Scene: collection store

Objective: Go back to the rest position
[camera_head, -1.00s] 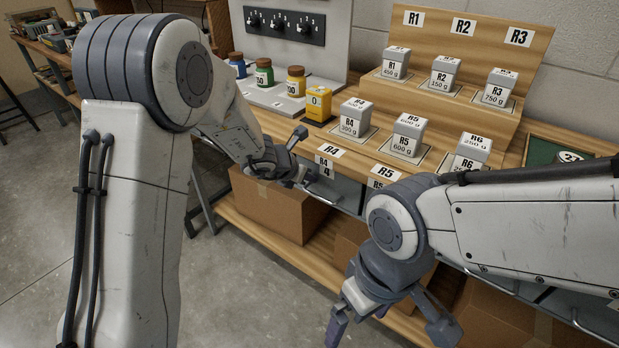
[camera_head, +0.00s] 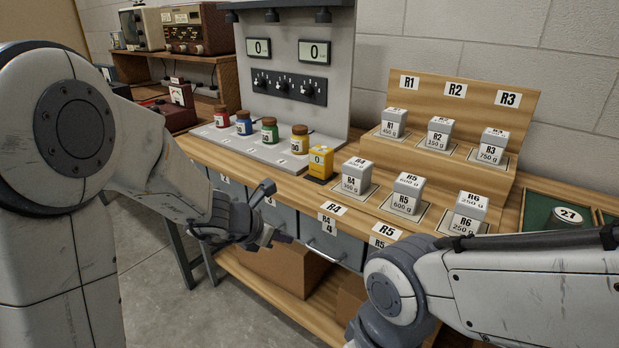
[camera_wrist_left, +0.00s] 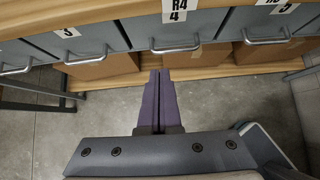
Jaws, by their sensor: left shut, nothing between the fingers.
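My left gripper (camera_head: 272,215) hangs in front of the workbench's drawers in the head view, apart from the bench and empty. Its purple fingers (camera_wrist_left: 160,100) lie together in the left wrist view, with the drawer fronts beyond them and the floor below. My right arm (camera_head: 540,285) comes in from the right, low in front of the bench. The fingers of my right gripper are below the picture's edge.
The bench (camera_head: 370,212) carries grey boxes on a stepped wooden rack (camera_head: 455,100), a yellow box (camera_head: 320,163), and several coloured jars before a grey panel (camera_head: 345,60). A green tray (camera_head: 540,210) is at the right. Drawer handles (camera_wrist_left: 175,48) stick out. Open floor (camera_head: 150,290) lies below left.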

